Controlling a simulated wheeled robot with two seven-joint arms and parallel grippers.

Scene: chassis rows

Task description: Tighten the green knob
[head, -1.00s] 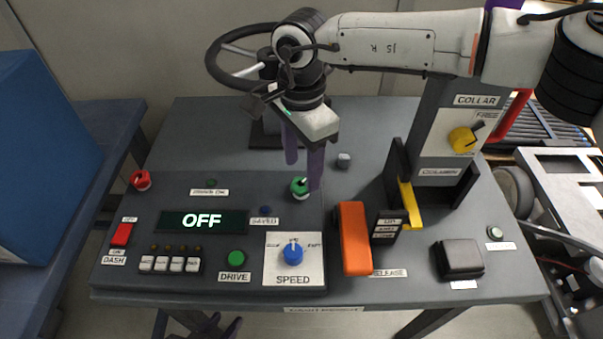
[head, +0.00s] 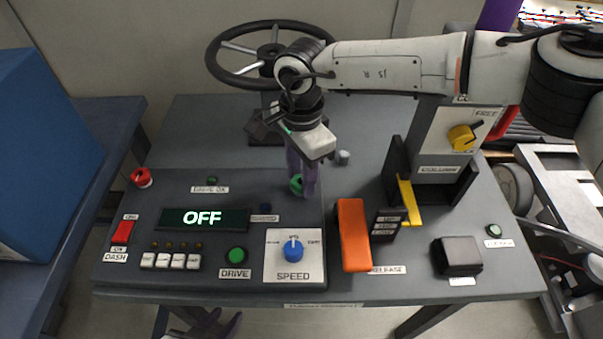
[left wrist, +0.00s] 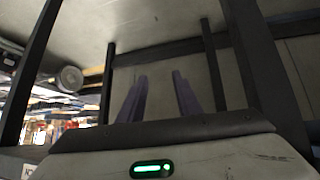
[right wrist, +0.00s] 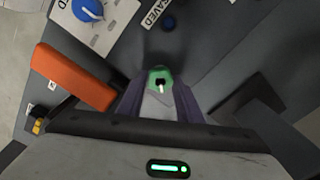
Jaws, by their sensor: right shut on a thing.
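The green knob (head: 296,184) stands at the upper right of the console panel, partly hidden in the head view by my right gripper's fingers. In the right wrist view the knob (right wrist: 159,76) shows a dark centre and a white mark, with a purple finger on each side. My right gripper (head: 303,188) reaches down from above and is shut on the knob. My left gripper (head: 212,325) is low at the front, below the table edge. In the left wrist view its purple fingers (left wrist: 160,95) stand apart with nothing between them.
A steering wheel (head: 268,52) rises behind the panel. An orange release lever (head: 354,235) and a yellow part (head: 411,204) stand right of the knob. A blue speed knob (head: 292,250) and green drive button (head: 237,255) are nearer. The display (head: 204,220) reads OFF.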

